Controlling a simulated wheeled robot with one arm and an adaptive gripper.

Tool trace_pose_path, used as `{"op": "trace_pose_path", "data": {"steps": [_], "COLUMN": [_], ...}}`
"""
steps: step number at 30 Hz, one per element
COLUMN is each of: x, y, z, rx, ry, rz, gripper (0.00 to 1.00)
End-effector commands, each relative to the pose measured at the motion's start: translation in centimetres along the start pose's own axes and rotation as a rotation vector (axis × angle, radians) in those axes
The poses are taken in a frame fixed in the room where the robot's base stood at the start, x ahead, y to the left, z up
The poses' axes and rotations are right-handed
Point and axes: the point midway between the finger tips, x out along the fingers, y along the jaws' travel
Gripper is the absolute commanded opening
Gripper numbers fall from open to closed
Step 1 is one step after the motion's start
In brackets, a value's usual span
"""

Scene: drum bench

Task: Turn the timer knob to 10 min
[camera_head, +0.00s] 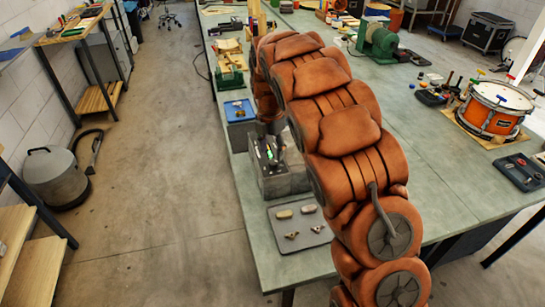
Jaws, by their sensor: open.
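A grey box-like unit (283,182) stands on the bench near its left edge, partly hidden behind my arm. Small green and light details show at its upper part. I cannot make out the timer knob or its setting at this size. My gripper (272,152) points down at the top of this unit, close to it. Its fingers are dark and small here and partly hidden by my arm. It is open, and I see nothing held in it. Whether it touches the unit or a knob I cannot tell.
A grey tray (318,236) with several small parts lies in front of the unit. An orange drum (487,123), a green machine (383,36) and a dark tray (505,163) are to the right. The bench's right middle is clear.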

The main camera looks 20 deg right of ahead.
Motion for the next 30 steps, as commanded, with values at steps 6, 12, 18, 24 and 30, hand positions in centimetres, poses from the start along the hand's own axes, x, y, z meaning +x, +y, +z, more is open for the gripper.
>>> {"op": "trace_pose_path", "data": {"steps": [6,12,18,24,30], "x": [2.6,4.0,4.3,4.3,4.3], "y": [-0.1,0.0,0.0,0.0,0.0], "z": [0.0,0.0,0.0,0.0,0.0], "rx": [0.0,0.001,0.001,0.001,0.001], "ry": [0.001,0.0,0.0,-0.001,-0.001], "rz": [-0.003,0.001,0.001,0.001,0.001], "gripper": [0.57,0.57,0.57,0.46,0.25]}}
